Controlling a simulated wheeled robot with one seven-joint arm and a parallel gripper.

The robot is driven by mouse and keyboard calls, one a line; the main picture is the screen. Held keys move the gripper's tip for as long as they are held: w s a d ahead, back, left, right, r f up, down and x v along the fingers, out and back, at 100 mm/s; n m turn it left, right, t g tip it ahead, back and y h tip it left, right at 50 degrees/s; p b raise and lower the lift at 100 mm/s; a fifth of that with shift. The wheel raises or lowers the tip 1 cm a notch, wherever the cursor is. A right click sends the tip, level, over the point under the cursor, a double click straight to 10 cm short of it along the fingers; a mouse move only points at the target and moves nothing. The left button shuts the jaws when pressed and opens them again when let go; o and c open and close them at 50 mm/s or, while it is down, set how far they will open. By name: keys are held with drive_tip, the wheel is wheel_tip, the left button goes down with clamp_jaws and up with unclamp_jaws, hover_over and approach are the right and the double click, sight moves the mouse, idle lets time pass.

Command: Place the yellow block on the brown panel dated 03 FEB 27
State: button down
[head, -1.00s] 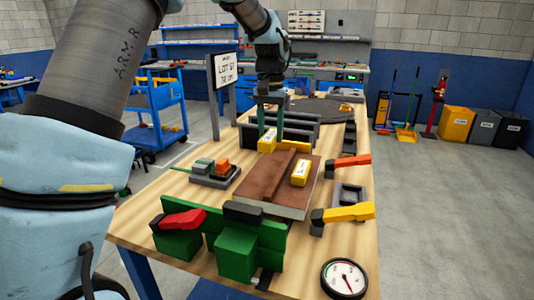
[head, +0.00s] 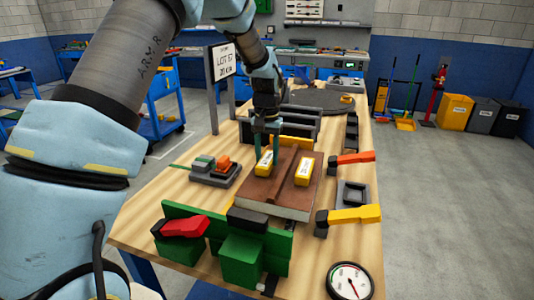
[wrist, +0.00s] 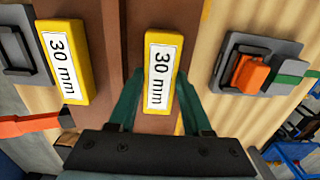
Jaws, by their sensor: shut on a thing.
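The brown panel (head: 262,189) lies on the bench with a raised brown strip along its middle. It also shows in the wrist view (wrist: 118,50). My gripper (head: 266,160) is over the panel's left part, its green fingers shut on a yellow block (head: 264,165). In the wrist view the held block (wrist: 162,75), with a white "30 mm" label, sits between the fingers. I cannot tell whether it touches the panel. A second yellow block (head: 304,171) rests on the panel's right part, right of the strip, also labelled "30 mm" in the wrist view (wrist: 65,62). I see no readable date on the panel.
Green clamp blocks (head: 240,255) stand at the panel's near edge. Red-orange (head: 352,159) and yellow (head: 352,215) handled clamps are at its right. A grey tray with small blocks (head: 214,170) is left. Dark racks (head: 290,120) and a LOT sign (head: 223,60) stand behind.

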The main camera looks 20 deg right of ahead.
sight(267, 159)
drive_tip(key=shift+f, duration=0.2)
drive_tip(key=shift+c, duration=1.7)
unclamp_jaws()
wheel_tip(267, 159, up, 12)
drive_tip(key=b, duration=0.2)
drive_tip(key=shift+r+b, duration=0.2)
drive_tip(key=shift+b, duration=0.15)
